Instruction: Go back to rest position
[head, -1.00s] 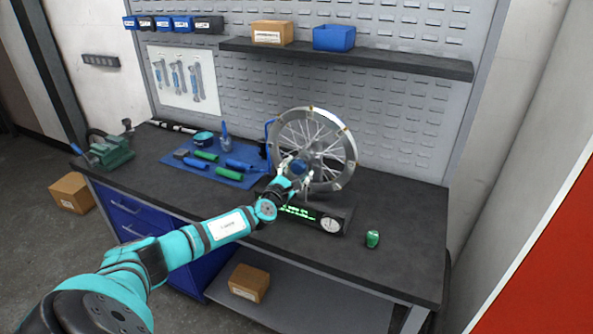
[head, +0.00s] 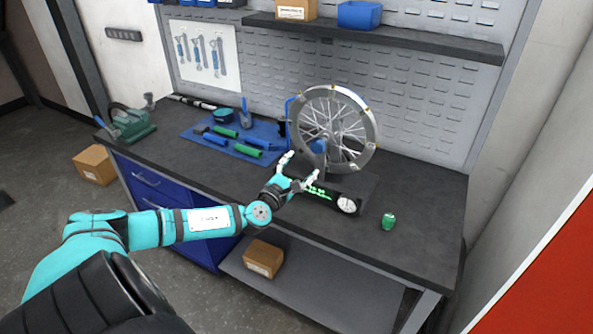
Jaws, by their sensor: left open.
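My left gripper (head: 302,168) is open, with its two fingers spread in front of the spoked wheel (head: 352,150). I see nothing between the fingers. The wheel stands upright in a dark truing stand with a green display and a round dial (head: 348,204), on the workbench (head: 410,213). The blue hub part of the wheel shows just beyond the fingertips, apart from them as far as I can see. My left arm reaches in from the lower left, over the bench's front edge. My right gripper is not in view.
A green can (head: 388,221) stands right of the stand. A blue mat (head: 205,139) with several tools lies left of the wheel. A green vise (head: 132,123) sits at the bench's left end. Cardboard boxes are on the floor (head: 95,165) and lower shelf (head: 263,259).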

